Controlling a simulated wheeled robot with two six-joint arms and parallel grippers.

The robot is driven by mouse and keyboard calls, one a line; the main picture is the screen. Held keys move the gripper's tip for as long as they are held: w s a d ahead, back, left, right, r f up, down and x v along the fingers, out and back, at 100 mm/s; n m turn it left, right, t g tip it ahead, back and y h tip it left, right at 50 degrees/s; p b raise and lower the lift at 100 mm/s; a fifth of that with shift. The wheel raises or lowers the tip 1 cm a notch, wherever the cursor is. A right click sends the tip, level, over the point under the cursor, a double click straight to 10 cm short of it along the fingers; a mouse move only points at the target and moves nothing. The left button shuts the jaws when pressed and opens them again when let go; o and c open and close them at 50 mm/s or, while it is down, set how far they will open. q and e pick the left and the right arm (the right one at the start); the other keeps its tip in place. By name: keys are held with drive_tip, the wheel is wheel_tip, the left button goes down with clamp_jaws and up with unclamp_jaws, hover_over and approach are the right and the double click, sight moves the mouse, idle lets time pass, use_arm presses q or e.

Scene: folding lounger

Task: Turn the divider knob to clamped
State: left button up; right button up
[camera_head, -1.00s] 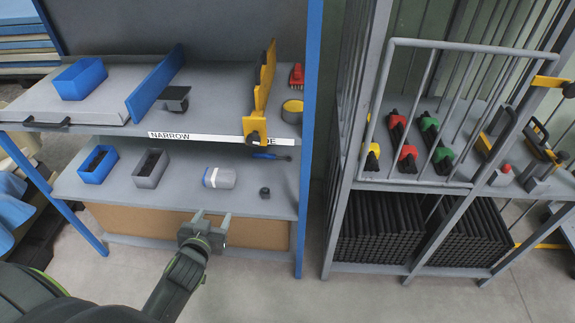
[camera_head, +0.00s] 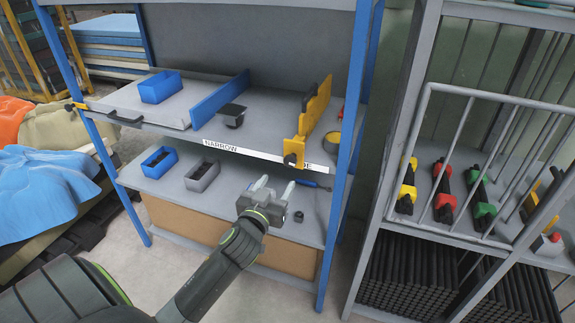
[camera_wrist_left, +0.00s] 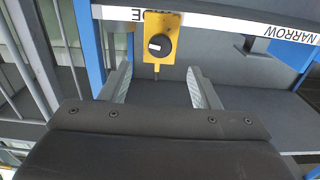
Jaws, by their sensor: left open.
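The black round divider knob (camera_head: 291,160) sits on the front plate of the yellow divider (camera_head: 315,108), at the upper shelf's front edge. In the left wrist view the knob (camera_wrist_left: 162,46) shows face-on with a pale mark on its face, on the yellow plate (camera_wrist_left: 163,22). My left gripper (camera_head: 275,187) is open and empty, in front of the shelves and below the knob in the head view. In the left wrist view its fingers (camera_wrist_left: 159,80) stand apart, with the knob beyond and between them. My right gripper is not in view.
A label strip (camera_head: 250,155) reading NARROW, partly covered by the yellow plate, runs along the shelf edge. A blue divider (camera_head: 219,97) and a dark block (camera_head: 231,114) are to the left. A blue post (camera_head: 352,150) stands close to the knob's right; a barred rack (camera_head: 440,140) is beyond.

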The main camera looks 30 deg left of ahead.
sight(289, 164)
use_arm(q)
drive_tip(key=x, duration=0.8)
drive_tip(key=shift+w+a+p, duration=0.1)
drive_tip(key=shift+w+p, duration=0.1)
drive_tip(key=shift+p, duration=0.2)
drive_tip(key=c, duration=1)
